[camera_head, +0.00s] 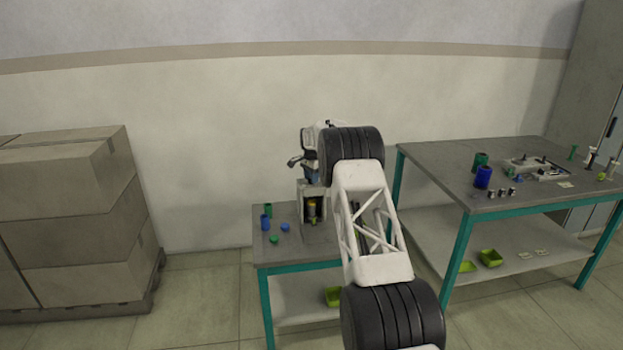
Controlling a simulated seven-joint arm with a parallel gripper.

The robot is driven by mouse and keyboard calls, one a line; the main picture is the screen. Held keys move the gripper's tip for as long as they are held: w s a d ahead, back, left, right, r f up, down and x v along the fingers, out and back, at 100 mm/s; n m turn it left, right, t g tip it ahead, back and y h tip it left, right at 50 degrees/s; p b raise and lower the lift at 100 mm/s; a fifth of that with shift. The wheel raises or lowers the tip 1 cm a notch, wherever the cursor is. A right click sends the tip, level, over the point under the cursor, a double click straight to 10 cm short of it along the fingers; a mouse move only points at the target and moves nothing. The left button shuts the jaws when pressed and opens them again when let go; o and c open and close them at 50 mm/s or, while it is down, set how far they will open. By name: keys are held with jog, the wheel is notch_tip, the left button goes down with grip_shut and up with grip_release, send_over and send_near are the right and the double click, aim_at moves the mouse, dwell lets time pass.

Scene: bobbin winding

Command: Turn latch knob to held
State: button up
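The winding machine (308,190) stands on the small green-legged bench (275,254), against the wall. A dark crank-like part (294,162) sticks out on its left. A brownish-yellow part shows in its lower opening. My arm, with its black joints and white lattice link, crosses in front of the machine and covers its right side. I cannot make out the latch knob, or which way it is turned. My gripper's fingers are not visible; the end of my arm is beside or behind the upper black joint.
Blue and green spools and caps lie on the small bench's left. A larger bench (430,165) at right holds spools, a fixture plate (537,168) and small parts. Green bins (490,258) sit on its shelf. Stacked cartons (75,210) stand on a pallet at left, with open floor between.

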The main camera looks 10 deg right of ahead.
jog(key=shift+f, duration=0.1)
grip_shut()
jog(key=shift+n, duration=0.5)
jog(key=n, duration=1.1)
dwell(0.4)
dwell(0.4)
grip_release()
